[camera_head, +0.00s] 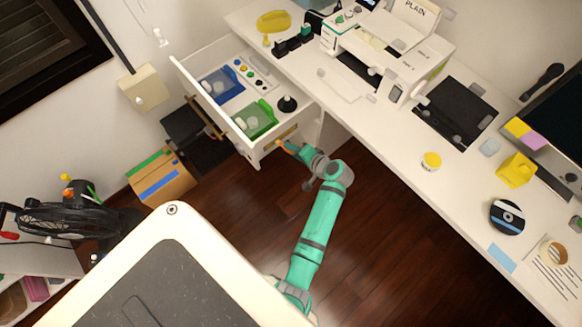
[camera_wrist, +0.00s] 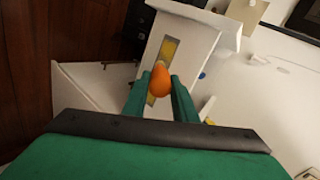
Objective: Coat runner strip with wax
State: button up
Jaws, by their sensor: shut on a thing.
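My gripper (camera_wrist: 161,84) is shut on an orange rounded wax piece (camera_wrist: 159,78), held between its two green fingers. In the wrist view the wax piece is in front of a runner strip (camera_wrist: 168,48) on a pale drawer side. In the head view my gripper (camera_head: 284,146) is at the right outer side of the open drawer (camera_head: 254,157), close to the strip (camera_head: 288,132).
The drawer holds a blue tray (camera_head: 220,85), a green tray (camera_head: 257,120) and a black knob-like item (camera_head: 288,104). The white desk (camera_head: 375,125) runs along the right. A cardboard box (camera_head: 160,178) stands on the floor at left. Dark wooden floor (camera_head: 400,235) lies open right of my arm.

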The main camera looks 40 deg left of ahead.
jog(key=shift+w, duration=0.7)
jog(key=shift+s, duration=0.1)
jog(key=shift+s+a, duration=0.15)
jog(key=shift+s, duration=0.8)
jog(key=shift+s+a, duration=0.15)
jog(key=shift+s, duration=0.8)
jog(key=shift+d, duration=0.15)
jog(key=shift+s+d, duration=0.2)
jog(key=shift+d, duration=1.25)
jog(key=shift+s+d, duration=0.2)
jog(key=shift+d, duration=1.2)
jog(key=shift+d, duration=0.15)
jog(key=d, duration=0.2)
jog(key=shift+s+d, duration=0.2)
jog(key=shift+d, duration=0.15)
jog(key=shift+a, duration=0.15)
